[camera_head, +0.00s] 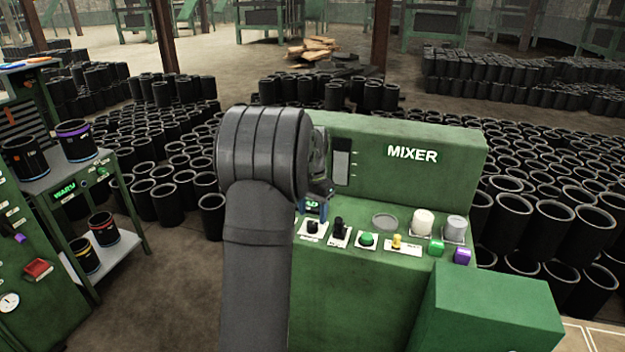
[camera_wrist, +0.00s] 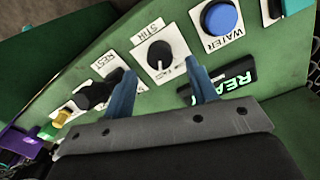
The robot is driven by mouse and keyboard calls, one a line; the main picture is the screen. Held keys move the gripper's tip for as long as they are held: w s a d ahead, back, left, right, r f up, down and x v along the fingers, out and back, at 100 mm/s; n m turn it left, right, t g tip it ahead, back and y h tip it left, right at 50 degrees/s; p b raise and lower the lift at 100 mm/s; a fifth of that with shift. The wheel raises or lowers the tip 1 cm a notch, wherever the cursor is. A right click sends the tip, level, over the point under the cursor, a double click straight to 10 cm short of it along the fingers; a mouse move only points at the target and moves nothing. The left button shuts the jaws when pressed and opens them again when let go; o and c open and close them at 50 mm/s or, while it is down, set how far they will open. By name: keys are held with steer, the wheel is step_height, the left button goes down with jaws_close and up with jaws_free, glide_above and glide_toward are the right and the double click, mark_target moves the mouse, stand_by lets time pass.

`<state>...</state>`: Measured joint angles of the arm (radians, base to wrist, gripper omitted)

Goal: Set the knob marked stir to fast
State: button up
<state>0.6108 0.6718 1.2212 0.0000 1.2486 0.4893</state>
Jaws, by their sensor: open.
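The stir knob (camera_wrist: 162,55) is a black round knob on a white plate marked STIR, with a word that looks like FAST on the plate's near side. A pale pointer line shows on its near side; its exact setting is hard to tell. In the head view the stir knob (camera_head: 312,227) sits at the left of the mixer panel's control row. My gripper (camera_wrist: 161,72) has blue fingers, open and empty, one to each side of the knob in the picture. I cannot tell whether they touch it. In the head view my gripper (camera_head: 313,207) is partly hidden by my arm.
A blue WATER button (camera_wrist: 219,18) and the lit green READY display (camera_wrist: 228,88) are near the right finger. Green (camera_head: 367,239) and yellow (camera_head: 397,241) controls continue along the mixer (camera_head: 460,165).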

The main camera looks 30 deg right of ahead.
mark_target(312, 223)
step_height(312, 223, up, 14)
stand_by(0.3)
stand_by(0.4)
step_height(312, 223, down, 17)
steer(key=shift+f, duration=0.15)
stand_by(0.5)
steer(key=shift+f, duration=0.2)
steer(key=shift+r+n, duration=0.2)
steer(key=shift+n, duration=0.6)
steer(key=n, duration=1)
steer(key=shift+n, duration=0.3)
steer(key=shift+r, duration=0.95)
stand_by(0.6)
